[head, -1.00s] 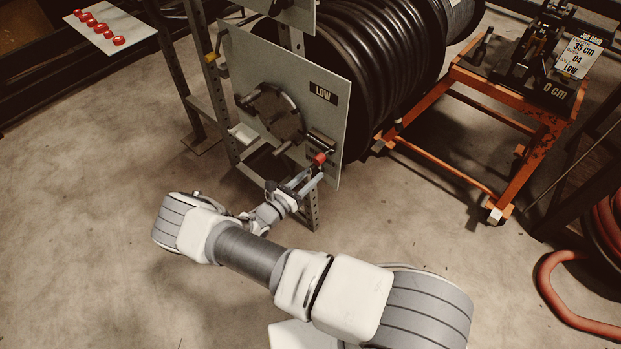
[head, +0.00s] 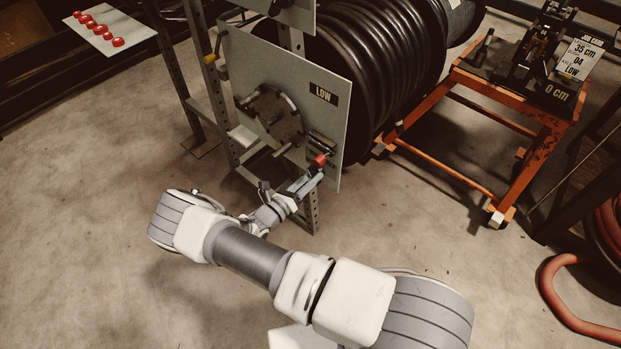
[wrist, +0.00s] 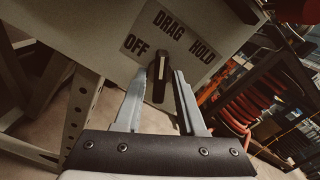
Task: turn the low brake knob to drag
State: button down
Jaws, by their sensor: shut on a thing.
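In the head view my gripper (head: 312,178) reaches the lower right of the grey panel marked LOW (head: 323,93). A red piece (head: 318,160) shows just beyond the fingertips.
A round dark crank disc (head: 276,118) with pegs sits left of the knob on the panel. A black hose reel (head: 385,70) stands behind. An orange cart (head: 500,120) is at right, red hose (head: 560,290) at lower right. Floor left of my arm is clear.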

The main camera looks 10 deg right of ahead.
jog(key=shift+s+a+f, duration=0.1)
jog(key=c, duration=0.8)
grip_release()
jog(key=p+v, duration=0.2)
jog(key=v, duration=1.5)
jog(key=shift+s+a, duration=0.1)
jog(key=shift+a, duration=0.05)
